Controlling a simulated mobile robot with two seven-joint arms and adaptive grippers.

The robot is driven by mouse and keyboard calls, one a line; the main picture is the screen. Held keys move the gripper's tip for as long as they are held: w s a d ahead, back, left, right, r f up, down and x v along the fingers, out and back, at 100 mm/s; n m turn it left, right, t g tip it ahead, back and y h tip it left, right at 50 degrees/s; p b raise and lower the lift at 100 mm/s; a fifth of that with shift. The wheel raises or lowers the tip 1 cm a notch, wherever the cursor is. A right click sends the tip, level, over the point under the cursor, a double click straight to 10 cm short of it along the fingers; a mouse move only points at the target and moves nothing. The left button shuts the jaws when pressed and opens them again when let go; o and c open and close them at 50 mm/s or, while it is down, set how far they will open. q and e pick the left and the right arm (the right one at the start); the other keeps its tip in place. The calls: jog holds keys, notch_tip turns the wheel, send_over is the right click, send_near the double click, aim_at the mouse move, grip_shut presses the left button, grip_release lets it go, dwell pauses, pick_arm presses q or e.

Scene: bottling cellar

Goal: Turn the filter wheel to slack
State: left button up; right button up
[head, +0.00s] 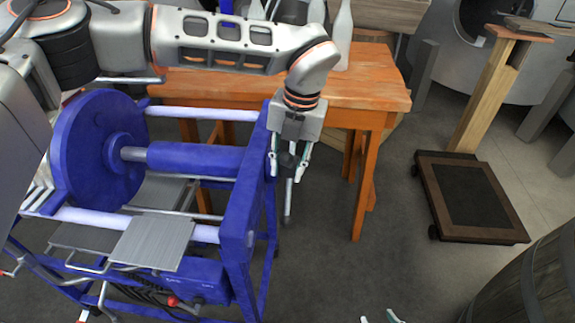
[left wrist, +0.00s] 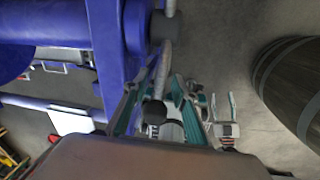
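The filter wheel shows at the right end of the blue filter press as a grey bar handle (head: 288,205), seen nearly edge-on. In the left wrist view, the bar (left wrist: 163,68) runs from a grey hub (left wrist: 166,27) to a dark round knob (left wrist: 153,113). My left gripper (head: 289,165) points down over the upper end of the bar. Its fingers stand apart on either side of the knob; I see no clear contact. My right gripper (head: 382,318) shows only its fingertips at the bottom edge. They are apart and empty, and it also shows in the left wrist view (left wrist: 220,108).
The blue press frame (head: 237,240) stands directly left of my left gripper. An orange wooden table (head: 365,90) with bottles stands behind. A dark wheeled platform scale (head: 470,200) is at right, and a barrel (head: 535,280) at lower right. The middle floor is clear.

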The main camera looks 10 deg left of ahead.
pick_arm(q)
grip_shut()
jog(key=shift+d+r, duration=0.1)
jog(key=shift+d, duration=0.05)
dwell(1.9)
